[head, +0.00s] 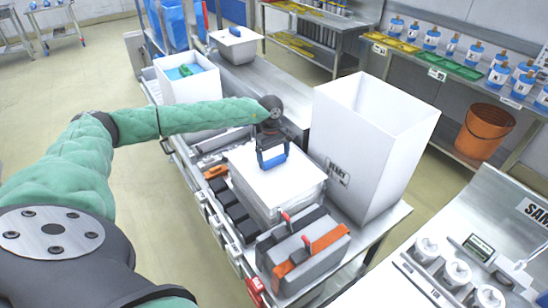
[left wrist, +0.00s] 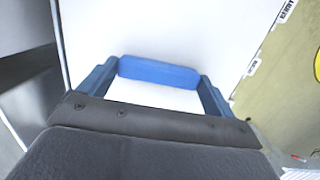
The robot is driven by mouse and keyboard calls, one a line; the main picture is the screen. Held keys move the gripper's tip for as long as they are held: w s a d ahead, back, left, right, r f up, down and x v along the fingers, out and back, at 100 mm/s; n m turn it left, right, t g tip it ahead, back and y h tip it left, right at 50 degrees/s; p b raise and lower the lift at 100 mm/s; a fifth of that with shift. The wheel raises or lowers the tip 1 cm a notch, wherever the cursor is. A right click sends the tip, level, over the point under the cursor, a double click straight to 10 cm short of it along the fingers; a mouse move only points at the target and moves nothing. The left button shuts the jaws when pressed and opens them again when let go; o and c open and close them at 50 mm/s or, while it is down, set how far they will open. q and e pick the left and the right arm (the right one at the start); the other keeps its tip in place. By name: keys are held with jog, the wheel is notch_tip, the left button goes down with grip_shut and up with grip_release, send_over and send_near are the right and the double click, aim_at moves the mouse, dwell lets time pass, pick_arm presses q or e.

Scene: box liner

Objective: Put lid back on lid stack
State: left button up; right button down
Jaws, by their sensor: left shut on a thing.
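A white lid (head: 268,172) with a blue handle lies flat at the top of the white lid stack (head: 281,206) on the metal bench. Whether it rests on the stack or hangs just above cannot be told. My left gripper (head: 272,157) points down over the lid and is shut on its handle. In the left wrist view the blue handle (left wrist: 158,72) lies between the blue fingers of my left gripper (left wrist: 155,85), with the white lid (left wrist: 160,30) behind it. My right gripper is not in view.
A tall open white box (head: 365,150) stands right beside the stack. Grey cases with orange and red parts (head: 302,255) sit in front. Dark items (head: 232,212) line the left edge. A white bin (head: 187,85) stands behind my arm. An orange bucket (head: 484,132) is at right.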

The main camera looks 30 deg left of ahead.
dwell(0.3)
pick_arm(q)
jog(key=shift+b, duration=0.4)
dwell(0.3)
jog(key=o, duration=1.1)
notch_tip(320, 180, up, 9)
jog(key=p, duration=0.2)
dwell(0.9)
jog(key=shift+s+f, duration=0.1)
dwell(0.6)
